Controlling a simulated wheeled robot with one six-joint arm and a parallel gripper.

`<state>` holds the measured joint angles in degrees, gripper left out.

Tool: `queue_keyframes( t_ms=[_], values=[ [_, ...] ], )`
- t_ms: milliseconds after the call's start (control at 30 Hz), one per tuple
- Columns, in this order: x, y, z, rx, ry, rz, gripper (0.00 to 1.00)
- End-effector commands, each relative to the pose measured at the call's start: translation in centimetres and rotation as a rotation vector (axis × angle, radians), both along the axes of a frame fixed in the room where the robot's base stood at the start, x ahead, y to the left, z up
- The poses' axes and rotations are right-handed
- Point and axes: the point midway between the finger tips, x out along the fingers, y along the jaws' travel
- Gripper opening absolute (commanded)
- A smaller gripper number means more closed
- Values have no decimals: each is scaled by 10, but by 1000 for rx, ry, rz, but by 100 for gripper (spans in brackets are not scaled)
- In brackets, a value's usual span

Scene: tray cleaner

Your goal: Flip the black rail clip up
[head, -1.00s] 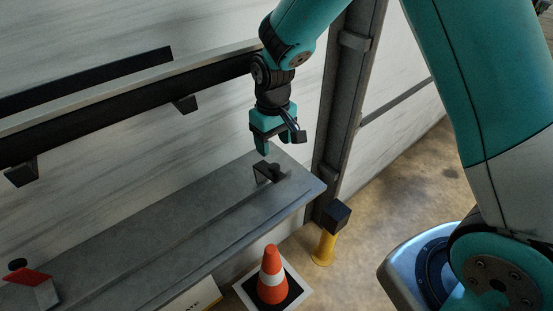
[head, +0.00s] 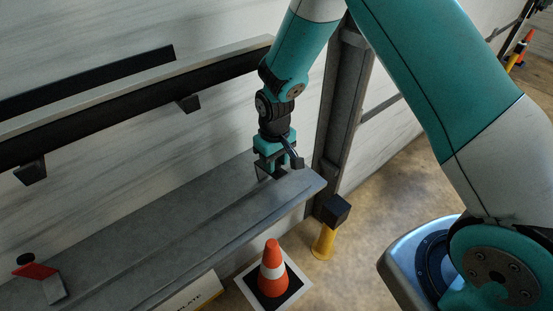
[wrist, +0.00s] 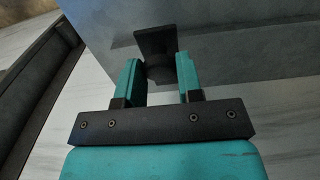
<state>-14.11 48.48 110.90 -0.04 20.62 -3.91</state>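The black rail clip (wrist: 156,42) sits at the end of the grey rail ledge. In the wrist view its flat dark plate reaches beyond my fingertips, and a rounded dark part lies between the fingers. My gripper (head: 271,168) points down over that end of the ledge and hides most of the clip in the head view. In the wrist view the two teal fingers of my gripper (wrist: 159,72) stand apart, one on each side of the clip. Only a narrow gap, if any, shows between fingers and clip; firm contact cannot be told.
The grey ledge (head: 190,240) runs along the pale wall, with a black rail (head: 130,95) above it. A red-topped clip (head: 38,272) is at the ledge's left end. A grey post (head: 340,110), yellow bollard (head: 324,240) and orange cone (head: 272,268) stand near the right end.

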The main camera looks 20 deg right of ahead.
Motion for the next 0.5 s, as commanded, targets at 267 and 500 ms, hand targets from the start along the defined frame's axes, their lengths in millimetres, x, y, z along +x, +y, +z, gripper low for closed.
queue_keyframes(
  t_ms=[267, 500],
  values=[
    [10, 3, 4, 1, -5, -1, 0],
    [17, 5, 8, 1, -8, -2, 0]
  ],
)
